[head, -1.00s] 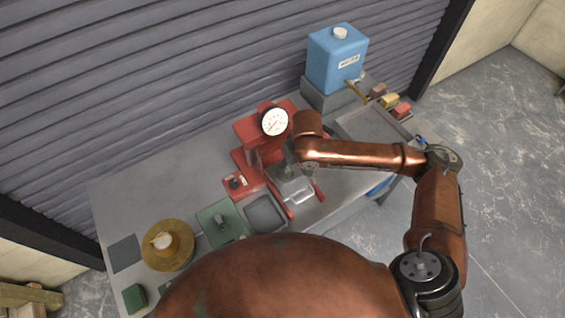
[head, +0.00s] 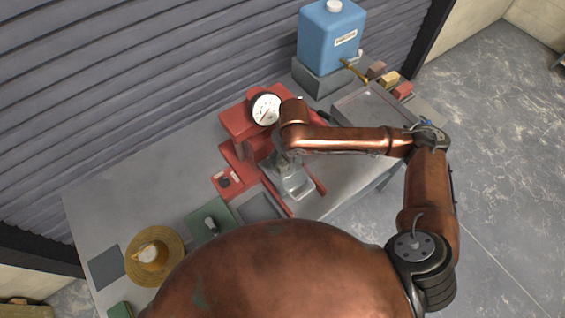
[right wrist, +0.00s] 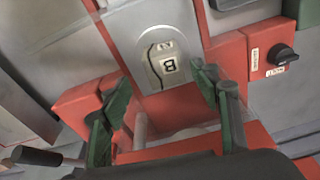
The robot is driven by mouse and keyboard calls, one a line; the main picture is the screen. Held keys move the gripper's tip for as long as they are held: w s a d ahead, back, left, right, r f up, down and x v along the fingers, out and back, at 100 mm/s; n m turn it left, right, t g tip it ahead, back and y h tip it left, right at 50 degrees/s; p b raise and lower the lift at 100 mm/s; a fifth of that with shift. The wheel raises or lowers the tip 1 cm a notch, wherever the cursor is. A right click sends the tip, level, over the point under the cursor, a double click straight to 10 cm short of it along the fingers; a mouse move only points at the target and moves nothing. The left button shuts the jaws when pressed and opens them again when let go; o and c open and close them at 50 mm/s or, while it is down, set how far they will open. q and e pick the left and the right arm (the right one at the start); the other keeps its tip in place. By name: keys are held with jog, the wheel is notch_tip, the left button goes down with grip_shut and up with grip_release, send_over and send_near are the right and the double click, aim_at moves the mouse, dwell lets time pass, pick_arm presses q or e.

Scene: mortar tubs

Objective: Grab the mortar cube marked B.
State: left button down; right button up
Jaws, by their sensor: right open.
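The mortar cube marked B (right wrist: 168,67) is pale grey with a dark crack line down one side. In the right wrist view it sits on a grey plate inside the red press (right wrist: 230,52). My right gripper (right wrist: 163,90) is open, its green-padded fingers on either side of the line to the cube. The cube lies just beyond the fingertips, with gaps showing and no contact visible. In the head view my right gripper (head: 284,161) is at the red press (head: 238,122), partly hidden by my wrist, and the cube cannot be made out. My left gripper is not in view.
The press has a round white gauge (head: 266,109) and a red switch box (head: 226,180). A blue water tank (head: 328,40) stands behind, right of the press. A grey tray (head: 375,112) lies at the right, a round brown pan (head: 135,270) at the left.

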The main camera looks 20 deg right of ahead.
aim_at(283, 160)
jog(key=f, duration=0.5)
jog(key=shift+w+a+f, duration=0.2)
jog(key=shift+w+a, duration=0.15)
jog(key=shift+a, duration=0.05)
jog(key=shift+r, duration=0.1)
jog(key=c, duration=1.5)
